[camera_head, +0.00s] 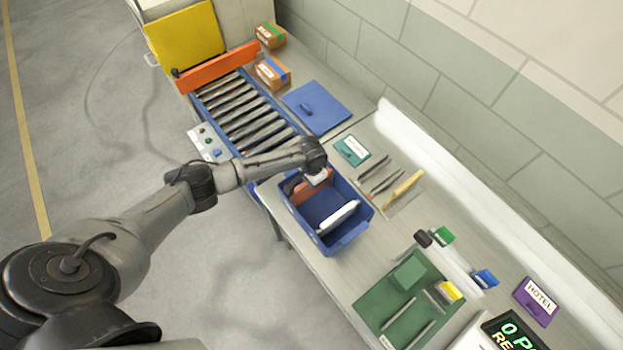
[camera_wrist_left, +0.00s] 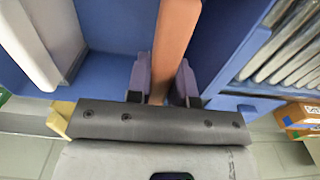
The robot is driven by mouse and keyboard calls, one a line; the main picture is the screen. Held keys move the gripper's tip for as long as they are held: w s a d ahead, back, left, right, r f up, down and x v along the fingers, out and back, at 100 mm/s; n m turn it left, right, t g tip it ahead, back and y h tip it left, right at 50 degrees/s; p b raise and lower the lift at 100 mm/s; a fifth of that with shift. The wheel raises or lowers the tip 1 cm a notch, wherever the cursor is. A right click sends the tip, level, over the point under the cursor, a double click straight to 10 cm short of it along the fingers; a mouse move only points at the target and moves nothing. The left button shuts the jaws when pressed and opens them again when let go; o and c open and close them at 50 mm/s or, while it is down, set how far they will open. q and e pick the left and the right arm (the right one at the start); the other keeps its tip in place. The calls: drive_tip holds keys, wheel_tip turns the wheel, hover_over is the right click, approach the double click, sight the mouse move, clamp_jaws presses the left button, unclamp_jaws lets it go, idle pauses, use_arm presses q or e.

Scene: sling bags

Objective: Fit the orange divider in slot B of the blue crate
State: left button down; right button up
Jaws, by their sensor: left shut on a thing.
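The blue crate (camera_head: 348,236) stands on the bench near the end of the roller conveyor. My left gripper (camera_head: 314,180) reaches down into its upper-left end. It is shut on the orange divider (camera_head: 312,190), which is partly hidden under the wrist. In the left wrist view the orange divider (camera_wrist_left: 175,38) stands between the two purple fingers, inside the crate. A white divider (camera_head: 338,217) stands across the crate farther to the right, apart from the orange one. Slot letters are not readable, and I cannot tell if the orange divider's lower edge is seated. My right gripper is out of view.
The roller conveyor (camera_head: 245,112) lies behind the crate, with a blue panel (camera_head: 318,107) beside it. A teal card (camera_head: 352,151) and a yellow-handled tool (camera_head: 403,188) lie near the crate. A green mat (camera_head: 372,307) with parts lies to the lower right.

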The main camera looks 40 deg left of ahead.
use_arm(q)
drive_tip(key=shift+f+b, duration=0.4)
drive_tip(key=shift+f, duration=0.3)
drive_tip(key=shift+f+b, duration=0.4)
drive_tip(key=shift+f, duration=0.2)
drive_tip(key=c, duration=0.9)
unclamp_jaws()
drive_tip(key=shift+r, duration=0.1)
wheel_tip(320, 180, up, 13)
drive_tip(key=shift+f+b, duration=0.15)
drive_tip(key=shift+b, duration=0.2)
drive_tip(key=shift+r, duration=0.5)
